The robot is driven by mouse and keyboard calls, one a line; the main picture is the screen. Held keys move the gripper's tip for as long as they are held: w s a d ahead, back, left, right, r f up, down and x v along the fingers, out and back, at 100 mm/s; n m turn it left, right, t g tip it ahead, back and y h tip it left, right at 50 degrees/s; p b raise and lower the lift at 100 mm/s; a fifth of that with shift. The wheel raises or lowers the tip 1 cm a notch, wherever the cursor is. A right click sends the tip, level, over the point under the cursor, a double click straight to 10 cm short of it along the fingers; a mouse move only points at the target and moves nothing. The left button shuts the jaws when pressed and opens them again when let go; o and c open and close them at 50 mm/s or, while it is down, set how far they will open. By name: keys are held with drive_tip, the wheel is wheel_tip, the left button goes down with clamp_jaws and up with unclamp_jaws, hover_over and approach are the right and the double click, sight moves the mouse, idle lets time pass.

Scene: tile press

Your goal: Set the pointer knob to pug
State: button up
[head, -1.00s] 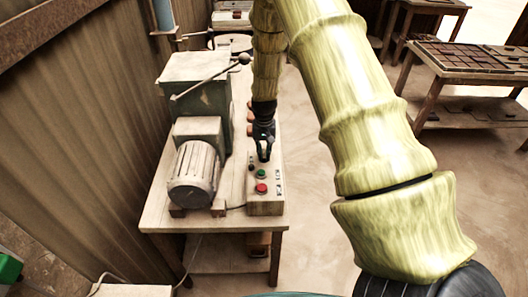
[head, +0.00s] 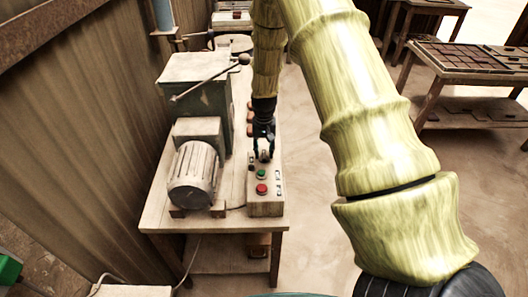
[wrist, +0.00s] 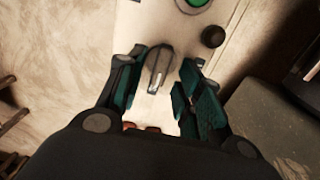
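The pointer knob (wrist: 160,68) is a dark grey knob with a pale line along it, on the pale control box (head: 264,207). In the wrist view it stands between the two fingers of my gripper (wrist: 160,90), with a visible gap on the right side and a narrower one on the left. My gripper is open, over the top of the box. In the head view my gripper (head: 264,155) is above the box's far part and the knob shows only partly between the fingers. The labels around the knob cannot be read.
On the box, a green button (head: 261,174) and a red button (head: 261,189) lie nearer the camera, with a black knob (wrist: 213,36) beside the green one. The press motor (head: 194,172) stands left of the box on the table (head: 222,222).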

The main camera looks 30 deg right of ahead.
sight(264, 153)
wheel_tip(264, 153, up, 11)
drive_tip(key=shift+f, duration=0.15)
idle(0.7)
